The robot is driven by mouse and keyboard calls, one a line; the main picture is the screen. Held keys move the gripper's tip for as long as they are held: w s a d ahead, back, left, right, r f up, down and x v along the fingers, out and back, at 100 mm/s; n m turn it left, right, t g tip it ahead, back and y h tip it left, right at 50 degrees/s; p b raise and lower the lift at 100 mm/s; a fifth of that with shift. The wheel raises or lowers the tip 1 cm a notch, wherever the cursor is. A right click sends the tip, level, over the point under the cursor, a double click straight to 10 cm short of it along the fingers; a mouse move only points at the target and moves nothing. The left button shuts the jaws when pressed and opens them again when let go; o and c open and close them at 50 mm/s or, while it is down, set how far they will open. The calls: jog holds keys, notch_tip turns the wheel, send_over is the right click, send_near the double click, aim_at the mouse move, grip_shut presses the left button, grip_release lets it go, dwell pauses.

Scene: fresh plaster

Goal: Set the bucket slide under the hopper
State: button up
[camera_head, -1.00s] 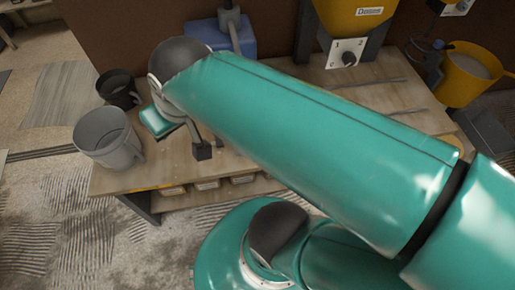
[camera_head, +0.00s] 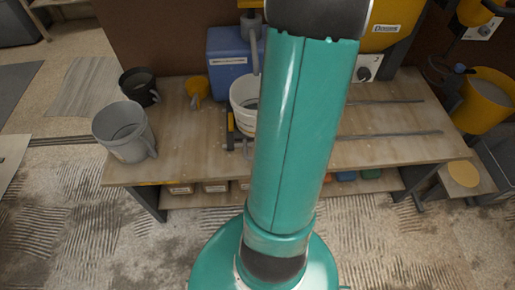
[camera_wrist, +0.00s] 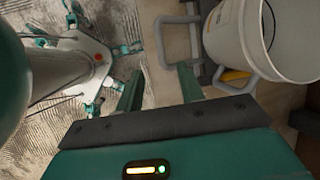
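The bucket slide (camera_head: 230,122), a low dark and yellow frame, is on the bench left of my arm, with a white bucket (camera_head: 243,92) on it. My arm hides its right part. The hopper (camera_head: 386,30) is yellow with a white label and stands at the back right, partly behind my arm. In the wrist view my gripper (camera_wrist: 160,70) is open and empty. A grey U-shaped handle (camera_wrist: 160,40) lies just beyond and between its fingertips, apparently part of the slide. The white bucket (camera_wrist: 235,35) is to its right. My gripper is hidden in the head view.
Two rails (camera_head: 390,134) run along the bench (camera_head: 180,150) below the hopper. A grey bucket (camera_head: 126,140), a black bucket (camera_head: 140,88), a yellow scoop (camera_head: 198,90) and a blue container (camera_head: 230,65) stand left. A yellow bucket (camera_head: 488,100) is at far right.

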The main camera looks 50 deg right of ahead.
jog(key=shift+m, duration=0.3)
jog(key=x, duration=1.4)
jog(key=shift+s+d+f, duration=0.2)
jog(key=shift+s+d, duration=0.1)
jog(key=shift+s, duration=0.1)
grip_shut()
